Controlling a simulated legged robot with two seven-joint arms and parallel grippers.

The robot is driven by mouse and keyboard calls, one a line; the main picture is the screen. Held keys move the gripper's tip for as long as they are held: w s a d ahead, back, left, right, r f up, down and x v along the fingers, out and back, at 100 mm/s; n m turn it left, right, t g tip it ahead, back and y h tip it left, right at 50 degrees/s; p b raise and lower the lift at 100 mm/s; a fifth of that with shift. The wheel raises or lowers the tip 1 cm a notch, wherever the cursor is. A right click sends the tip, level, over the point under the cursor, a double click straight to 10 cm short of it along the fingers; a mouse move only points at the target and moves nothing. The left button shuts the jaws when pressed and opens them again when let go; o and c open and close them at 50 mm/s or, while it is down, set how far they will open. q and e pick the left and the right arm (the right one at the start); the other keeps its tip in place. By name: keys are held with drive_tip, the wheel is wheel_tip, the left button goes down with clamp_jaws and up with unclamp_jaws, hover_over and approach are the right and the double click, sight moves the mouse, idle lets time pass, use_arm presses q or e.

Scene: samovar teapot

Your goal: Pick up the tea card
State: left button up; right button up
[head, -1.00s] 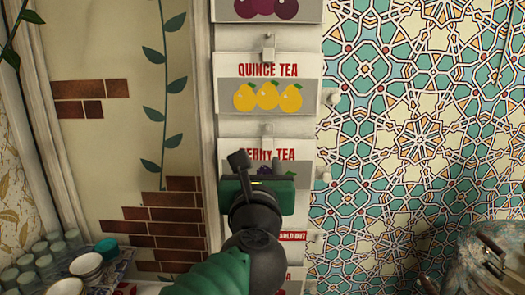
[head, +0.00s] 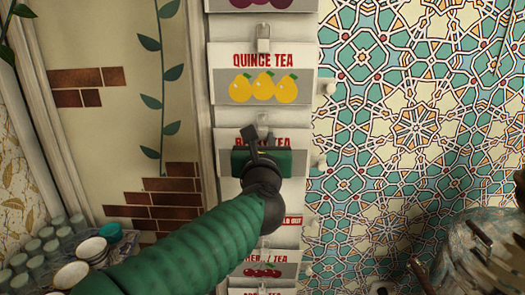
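Several tea cards hang in a column on the wall in the head view. The quince tea card (head: 220,62) shows three yellow fruits and hangs from a metal hook. Below it, the berry tea card (head: 221,136) is mostly hidden behind my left gripper (head: 262,150). The gripper is in front of that card, its arm coming up from the lower left. Its fingers are seen from behind, so I cannot tell whether they are open or touch the card. A cherry tea card (head: 264,271) hangs lower down. My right gripper is not in view.
White pegs (head: 328,87) stick out at the right edge of the column. A patterned tile wall (head: 410,120) lies to the right. A shiny, patterned metal vessel (head: 475,250) stands at the lower right. Cups (head: 91,248) stand on a tray at the lower left.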

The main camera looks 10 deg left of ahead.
use_arm(q)
drive_tip(key=shift+d, duration=0.4)
clamp_jaws()
drive_tip(key=shift+a, duration=0.35)
drive_tip(key=shift+a+r, duration=0.15)
drive_tip(key=shift+r, duration=0.4)
drive_tip(key=shift+s+r, duration=0.15)
drive_tip(key=shift+s, duration=0.2)
drive_tip(key=s+d+b, duration=0.2)
drive_tip(key=s+b, duration=0.5)
drive_tip(key=s, duration=0.1)
drive_tip(key=s+d+b, duration=0.2)
drive_tip(key=s+b, duration=0.6)
drive_tip(key=s, duration=0.1)
drive_tip(key=w+a+f+p, duration=0.1)
drive_tip(key=w+f+p, duration=0.1)
drive_tip(key=w+f, duration=0.5)
drive_tip(key=w+a+f+p, duration=0.1)
drive_tip(key=w+f, duration=0.1)
drive_tip(key=f, duration=1)
drive_tip(key=w+a+f+b, duration=0.1)
drive_tip(key=w, duration=0.7)
drive_tip(key=shift+w+a+f, duration=0.2)
drive_tip(key=shift+w+a, duration=0.05)
drive_tip(key=shift+a, duration=0.05)
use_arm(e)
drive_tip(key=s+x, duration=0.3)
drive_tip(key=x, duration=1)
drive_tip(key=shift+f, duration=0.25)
